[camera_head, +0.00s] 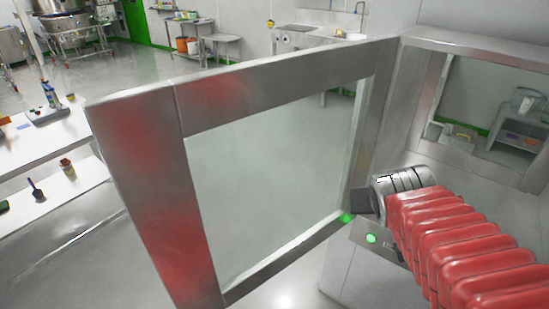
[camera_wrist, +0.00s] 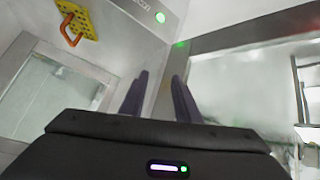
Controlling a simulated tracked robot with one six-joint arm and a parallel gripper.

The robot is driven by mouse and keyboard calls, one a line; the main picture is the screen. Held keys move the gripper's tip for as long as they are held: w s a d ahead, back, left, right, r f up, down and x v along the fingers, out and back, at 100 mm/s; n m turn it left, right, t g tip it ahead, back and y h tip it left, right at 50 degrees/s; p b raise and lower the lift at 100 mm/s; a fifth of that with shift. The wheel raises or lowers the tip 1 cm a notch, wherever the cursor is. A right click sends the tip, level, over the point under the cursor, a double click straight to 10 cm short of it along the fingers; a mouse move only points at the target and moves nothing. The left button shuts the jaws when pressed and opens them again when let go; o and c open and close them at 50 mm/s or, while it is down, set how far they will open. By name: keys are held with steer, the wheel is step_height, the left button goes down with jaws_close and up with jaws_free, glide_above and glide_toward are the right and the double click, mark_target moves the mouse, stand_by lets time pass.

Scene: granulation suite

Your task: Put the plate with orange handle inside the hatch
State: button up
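The yellow perforated plate with its orange handle (camera_wrist: 75,22) is at the upper left of the wrist view. It appears to lie on the pale floor inside the hatch, apart from my gripper. In the head view the plate does not show; my red-sleeved arm covers part of the hatch. The hatch (camera_head: 420,155) is open at the right, its glazed metal door (camera_head: 148,175) swung out to the left. My gripper (camera_wrist: 158,85) has its two dark fingers apart with nothing between them. In the head view it is beside the door's hinge side, with the fingertips mostly hidden.
A panel with a green light (camera_head: 371,238) is below the hatch opening, close to my arm. A window (camera_head: 485,110) is in the hatch's far wall. White shelves (camera_head: 45,145) with brushes and small items stand at the left, beyond the door.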

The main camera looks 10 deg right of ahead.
steer(key=s+a+n+g+y, duration=0.1)
steer(key=s+a, duration=0.3)
steer(key=a, duration=0.4)
steer(key=s+a+f+n+g+y, duration=0.1)
steer(key=s+a+n+y, duration=0.1)
steer(key=s+a, duration=0.3)
steer(key=a+y, duration=0.1)
steer(key=a, duration=0.2)
steer(key=shift+s+a, duration=0.2)
steer(key=shift+s, duration=0.05)
steer(key=shift+d, duration=0.1)
